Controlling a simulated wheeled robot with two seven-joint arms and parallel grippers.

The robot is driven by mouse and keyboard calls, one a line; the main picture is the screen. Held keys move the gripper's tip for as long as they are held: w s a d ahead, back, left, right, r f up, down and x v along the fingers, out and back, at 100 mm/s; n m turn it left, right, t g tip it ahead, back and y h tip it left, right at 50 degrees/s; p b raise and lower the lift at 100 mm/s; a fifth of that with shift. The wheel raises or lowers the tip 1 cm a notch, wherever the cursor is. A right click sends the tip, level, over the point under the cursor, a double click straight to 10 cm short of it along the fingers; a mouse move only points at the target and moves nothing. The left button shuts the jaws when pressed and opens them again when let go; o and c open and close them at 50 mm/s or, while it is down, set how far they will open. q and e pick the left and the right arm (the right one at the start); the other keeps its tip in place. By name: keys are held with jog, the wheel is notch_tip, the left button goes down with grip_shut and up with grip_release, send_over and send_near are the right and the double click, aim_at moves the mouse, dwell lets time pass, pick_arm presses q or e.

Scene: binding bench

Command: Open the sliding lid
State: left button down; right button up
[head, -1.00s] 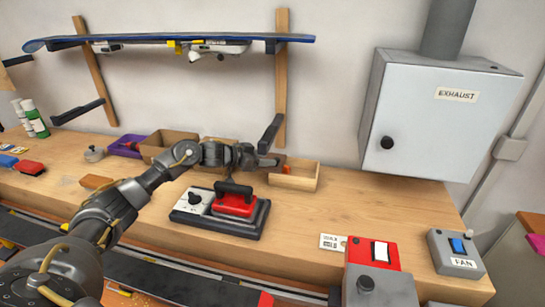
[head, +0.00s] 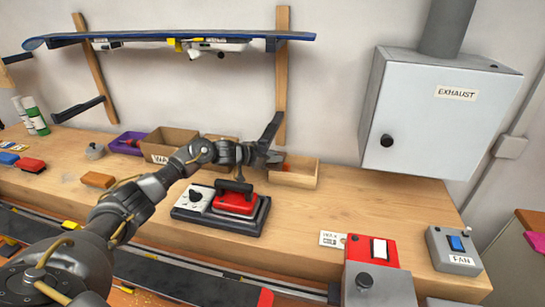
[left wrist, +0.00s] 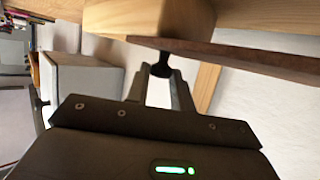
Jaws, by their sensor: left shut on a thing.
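A light wooden box (head: 297,180) stands at the back of the bench in the head view. Its open inside shows at the right, and my left gripper partly covers its left end. In the left wrist view, a thin reddish-brown board (left wrist: 235,57), which looks like the sliding lid, runs along the light wood of the box (left wrist: 150,17). A small dark knob (left wrist: 160,69) sticks out from the board. My left gripper (left wrist: 160,78) is shut on this knob; it also shows in the head view (head: 272,158). My right gripper is not in view.
A black-based device with a red block and black handle (head: 235,203) stands in front of the box. Cardboard boxes (head: 168,148) stand to its left. A dark bracket (head: 270,130) rises behind the gripper.

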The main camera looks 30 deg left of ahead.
pick_arm(q)
jog(key=shift+w+d+r+p, duration=0.15)
jog(key=shift+d+p, duration=0.35)
jog(key=shift+d, duration=0.25)
jog(key=shift+w+d, duration=0.1)
jog(key=shift+d, duration=0.2)
jog(key=shift+w+d, duration=0.1)
jog(key=shift+d, duration=0.05)
jog(key=c, duration=1.6)
grip_release()
jog(key=o, duration=0.4)
jog(key=shift+a, duration=0.25)
jog(key=shift+d, duration=0.1)
jog(key=b+v, duration=0.2)
jog(key=v, duration=0.5)
jog(key=shift+s, duration=0.35)
